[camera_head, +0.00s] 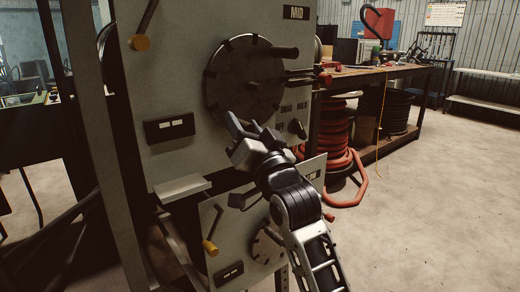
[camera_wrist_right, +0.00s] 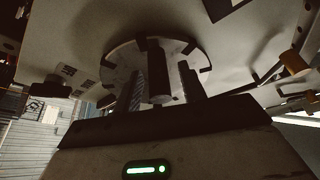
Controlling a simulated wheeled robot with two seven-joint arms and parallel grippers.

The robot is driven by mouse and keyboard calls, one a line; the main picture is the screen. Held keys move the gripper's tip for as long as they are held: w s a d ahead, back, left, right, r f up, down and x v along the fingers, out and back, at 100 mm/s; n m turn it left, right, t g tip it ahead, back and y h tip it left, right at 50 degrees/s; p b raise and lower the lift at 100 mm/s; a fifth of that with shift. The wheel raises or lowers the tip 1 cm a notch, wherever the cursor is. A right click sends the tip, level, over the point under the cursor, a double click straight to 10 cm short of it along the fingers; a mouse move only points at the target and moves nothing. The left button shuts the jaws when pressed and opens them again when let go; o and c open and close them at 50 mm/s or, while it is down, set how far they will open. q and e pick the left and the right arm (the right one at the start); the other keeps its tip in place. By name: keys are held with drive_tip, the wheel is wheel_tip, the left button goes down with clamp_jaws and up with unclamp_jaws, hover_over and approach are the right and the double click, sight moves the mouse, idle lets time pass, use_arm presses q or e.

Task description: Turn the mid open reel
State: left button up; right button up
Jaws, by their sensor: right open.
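The mid reel (camera_head: 235,82) is a dark notched disc on the upper grey panel, below the MID label (camera_head: 294,13). A dark cylindrical handle (camera_head: 272,52) sticks out from its upper right part. My right gripper (camera_head: 243,123) is open and empty at the lower edge of the disc, below the handle in the head view. In the right wrist view the disc (camera_wrist_right: 115,62) lies ahead and a dark post (camera_wrist_right: 159,72) on it appears between my two spread fingers (camera_wrist_right: 158,92); contact cannot be told. My left gripper is out of view.
A small switch knob (camera_head: 297,129) is right of my gripper. A lower panel (camera_head: 228,224) carries another, smaller dial (camera_head: 267,246). A workbench (camera_head: 400,72) and red hose coils (camera_head: 335,135) stand to the right, with open floor in front.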

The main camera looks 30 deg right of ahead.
use_arm(q)
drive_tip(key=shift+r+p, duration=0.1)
drive_tip(key=shift+p, duration=0.5)
use_arm(e)
drive_tip(key=v, duration=1.5)
drive_tip(key=shift+s, duration=0.1)
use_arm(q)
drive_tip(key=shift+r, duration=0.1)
